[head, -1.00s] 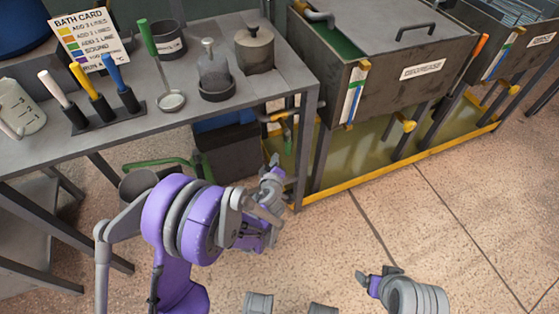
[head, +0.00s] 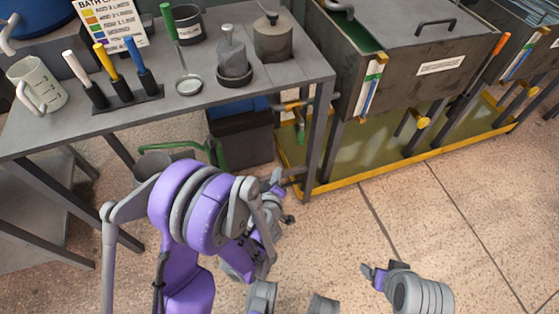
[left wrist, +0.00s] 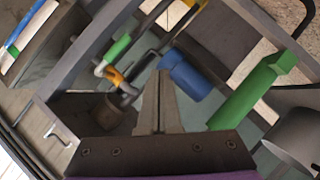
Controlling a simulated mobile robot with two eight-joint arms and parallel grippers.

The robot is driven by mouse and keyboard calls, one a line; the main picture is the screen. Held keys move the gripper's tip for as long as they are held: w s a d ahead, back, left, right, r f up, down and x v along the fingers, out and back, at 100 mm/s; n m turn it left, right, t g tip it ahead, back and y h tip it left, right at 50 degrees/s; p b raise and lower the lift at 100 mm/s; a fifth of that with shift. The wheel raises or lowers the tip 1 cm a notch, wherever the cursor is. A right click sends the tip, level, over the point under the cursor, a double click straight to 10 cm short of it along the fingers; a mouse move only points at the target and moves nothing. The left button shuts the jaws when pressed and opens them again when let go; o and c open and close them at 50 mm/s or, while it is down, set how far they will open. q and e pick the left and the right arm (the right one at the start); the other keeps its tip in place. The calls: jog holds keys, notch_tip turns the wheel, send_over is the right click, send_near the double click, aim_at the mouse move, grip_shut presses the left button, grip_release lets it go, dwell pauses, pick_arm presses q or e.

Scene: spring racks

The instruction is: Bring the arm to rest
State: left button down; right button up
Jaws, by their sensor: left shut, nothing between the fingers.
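My left arm, purple and grey, is folded in the lower middle of the head view. Its gripper (head: 277,182) is in front of the bench's right leg, below the bench top, small and partly hidden by the arm. In the left wrist view the left gripper's fingers (left wrist: 160,100) are together with nothing between them. A blue cylinder (left wrist: 186,75) and a green bar (left wrist: 245,95) show beyond the fingers; whether the fingers touch anything is unclear. My right gripper (head: 372,274) is low at the right of centre over the tiled floor, too small to read.
The grey bench (head: 200,112) holds a jug (head: 38,85), coloured-handled tools (head: 110,72), a ladle (head: 188,85) and pots. A tank (head: 405,75) stands at right above a yellow-edged tray (head: 400,160). A dark bin (head: 240,140) is under the bench. The floor at right is clear.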

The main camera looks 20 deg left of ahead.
pick_arm(q)
jog(key=s+a+r+m+g+y, duration=0.1)
jog(key=s+a+r+m+g, duration=0.5)
jog(key=s, duration=0.4)
jog(key=s+d+r+m+g+h, duration=0.25)
jog(key=s+m, duration=0.35)
jog(key=s, duration=0.9)
notch_tip(320, 180, up, 22)
jog(key=w+p, duration=0.2)
jog(key=p, duration=1.6)
jog(key=shift+w+p, duration=0.25)
jog(key=shift+p, duration=0.1)
pick_arm(e)
notch_tip(320, 180, up, 21)
jog(key=w+t, duration=0.1)
jog(key=shift+w, duration=0.4)
